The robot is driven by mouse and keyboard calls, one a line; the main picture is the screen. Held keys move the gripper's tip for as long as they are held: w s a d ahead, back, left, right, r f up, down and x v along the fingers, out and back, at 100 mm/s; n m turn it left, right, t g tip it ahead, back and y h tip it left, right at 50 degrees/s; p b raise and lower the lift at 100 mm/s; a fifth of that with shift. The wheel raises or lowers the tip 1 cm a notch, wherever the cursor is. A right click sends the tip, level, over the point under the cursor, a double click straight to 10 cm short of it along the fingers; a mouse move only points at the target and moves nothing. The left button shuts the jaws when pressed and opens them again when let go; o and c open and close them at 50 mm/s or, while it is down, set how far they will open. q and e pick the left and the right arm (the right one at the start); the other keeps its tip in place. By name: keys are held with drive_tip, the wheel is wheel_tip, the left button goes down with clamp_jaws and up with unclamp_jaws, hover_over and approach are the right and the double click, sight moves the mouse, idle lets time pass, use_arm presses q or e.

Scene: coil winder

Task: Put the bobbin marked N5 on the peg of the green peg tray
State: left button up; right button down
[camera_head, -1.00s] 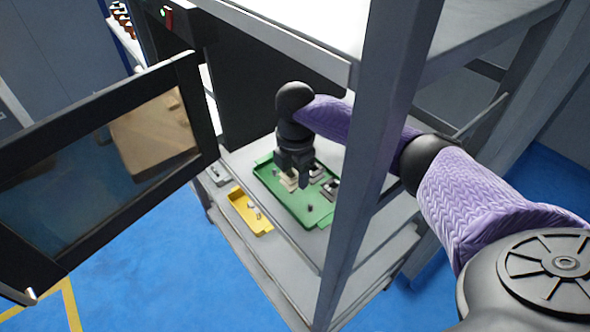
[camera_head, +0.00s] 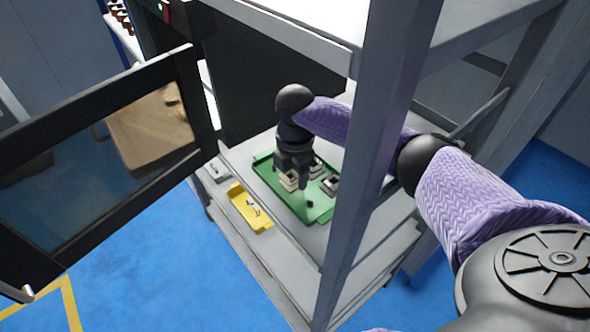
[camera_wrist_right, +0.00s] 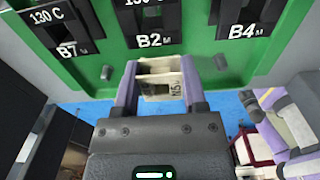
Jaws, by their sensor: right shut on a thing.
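The cream bobbin marked N5 (camera_wrist_right: 161,86) is between the two fingers of my right gripper (camera_wrist_right: 160,76), which is shut on it. In the head view, the right gripper (camera_head: 293,180) is over the green peg tray (camera_head: 268,171) with the bobbin (camera_head: 288,181) at its fingertips. I cannot tell the gap to the tray. In the wrist view, the tray (camera_wrist_right: 195,45) has two small dark pegs, one left (camera_wrist_right: 106,73) and one right (camera_wrist_right: 221,62) of the held bobbin. A dark peg (camera_head: 310,204) also shows near the tray's front end. My left gripper is not in view.
Black bobbins marked B7 (camera_wrist_right: 66,32), B2 (camera_wrist_right: 149,22) and B4 (camera_wrist_right: 245,15) stand in the tray. A yellow tray (camera_head: 238,207) with small parts lies beside it on the shelf. A grey rack post (camera_head: 362,170) stands close right of the green tray.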

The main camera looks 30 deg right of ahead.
drive_tip(key=shift+f, duration=0.3)
drive_tip(key=shift+c, duration=0.3)
unclamp_jaws()
wheel_tip(320, 180, up, 10)
drive_tip(key=p, duration=0.3)
drive_tip(key=shift+f, duration=0.25)
drive_tip(key=shift+r, duration=0.25)
